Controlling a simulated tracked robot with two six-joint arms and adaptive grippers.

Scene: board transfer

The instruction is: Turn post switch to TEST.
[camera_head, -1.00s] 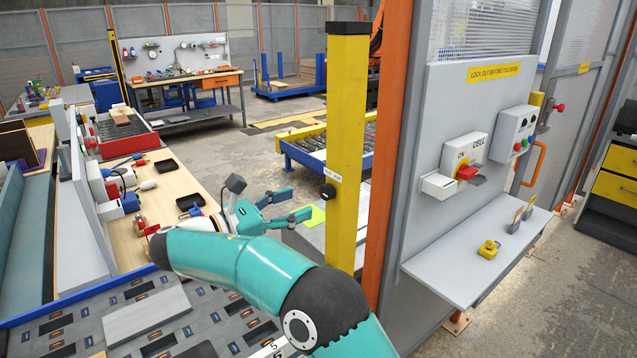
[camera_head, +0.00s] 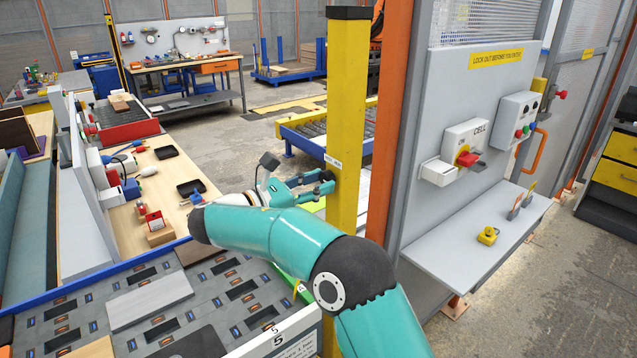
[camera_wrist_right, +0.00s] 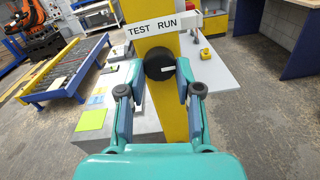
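The post switch is a round black knob (camera_wrist_right: 158,63) on the yellow post (camera_head: 346,110). In the right wrist view a white plate (camera_wrist_right: 160,27) above it reads TEST on the left and RUN on the right. A small pale mark shows on the knob's lower right. My right gripper (camera_head: 329,182) is at the post, its fingers pointing at it. In the right wrist view the open fingers (camera_wrist_right: 159,70) lie on either side of the knob; a gap shows on the left, and contact on the right cannot be told. My left gripper is not in view.
Right of the post stands a grey panel with a red-and-yellow cell switch (camera_head: 466,158), a button box (camera_head: 518,120) and a shelf (camera_head: 470,250) holding a yellow padlock (camera_head: 488,236). A roller conveyor (camera_head: 312,137) lies behind the post. A bench with trays is on the left.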

